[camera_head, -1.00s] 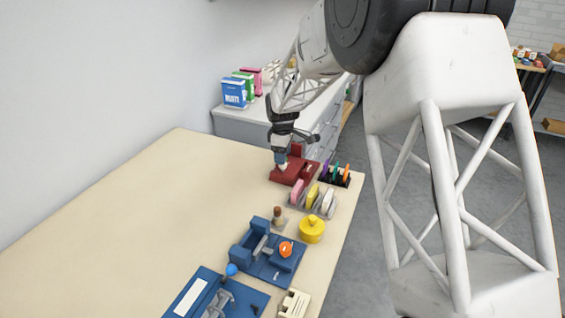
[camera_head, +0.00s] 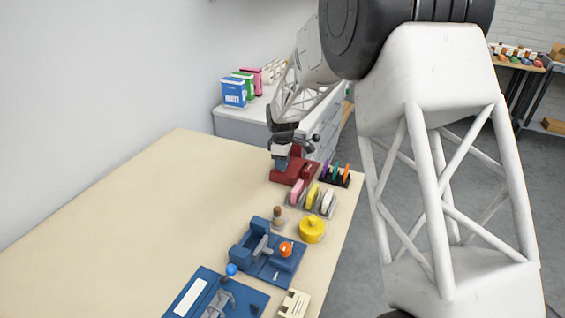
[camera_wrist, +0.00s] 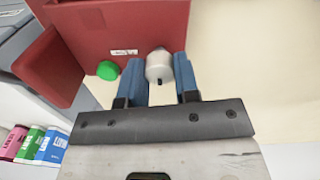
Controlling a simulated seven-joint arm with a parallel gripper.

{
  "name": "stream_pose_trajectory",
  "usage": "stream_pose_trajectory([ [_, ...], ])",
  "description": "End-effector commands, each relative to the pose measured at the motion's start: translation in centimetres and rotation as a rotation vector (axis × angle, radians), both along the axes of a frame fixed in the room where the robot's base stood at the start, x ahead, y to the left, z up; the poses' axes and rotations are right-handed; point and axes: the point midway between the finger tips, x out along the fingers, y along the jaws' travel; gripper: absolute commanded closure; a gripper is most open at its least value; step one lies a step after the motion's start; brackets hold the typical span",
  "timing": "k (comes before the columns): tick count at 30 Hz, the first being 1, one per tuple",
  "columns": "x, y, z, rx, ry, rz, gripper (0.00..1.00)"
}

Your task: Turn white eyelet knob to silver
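The red eyelet machine (camera_head: 283,177) stands at the far right end of the table; it fills the top of the wrist view (camera_wrist: 130,25). Its white knob (camera_wrist: 158,66) sticks out from the red body, with a dark mark at its lower end. My gripper (camera_wrist: 159,72) has one blue finger on each side of the knob, and both appear to touch it. In the head view my gripper (camera_head: 281,163) is at the machine, and the knob cannot be made out there. A small pale label (camera_wrist: 124,52) is on the red body; its text is unreadable. No silver mark can be made out.
A green button (camera_wrist: 108,70) sits beside the knob. Nearby on the table are a rack of coloured discs (camera_head: 313,198), a dark rack (camera_head: 335,174), a yellow pot (camera_head: 312,230) and blue fixtures (camera_head: 265,262). The left of the table is bare.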

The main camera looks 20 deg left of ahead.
Motion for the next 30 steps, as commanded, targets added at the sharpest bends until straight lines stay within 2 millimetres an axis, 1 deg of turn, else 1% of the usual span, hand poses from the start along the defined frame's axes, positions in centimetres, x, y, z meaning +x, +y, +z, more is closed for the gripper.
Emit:
stream_pose_trajectory([
  [8,-0.03,-0.01,-0.01,0.0,0.001,-0.01,0.94],
  [14,-0.05,-0.04,-0.07,-0.001,0.002,-0.061,0.94],
  [20,-0.03,-0.04,0.01,-0.001,0.001,-0.168,0.94],
  [30,-0.04,-0.07,-0.01,-0.001,0.001,-0.459,0.94],
])
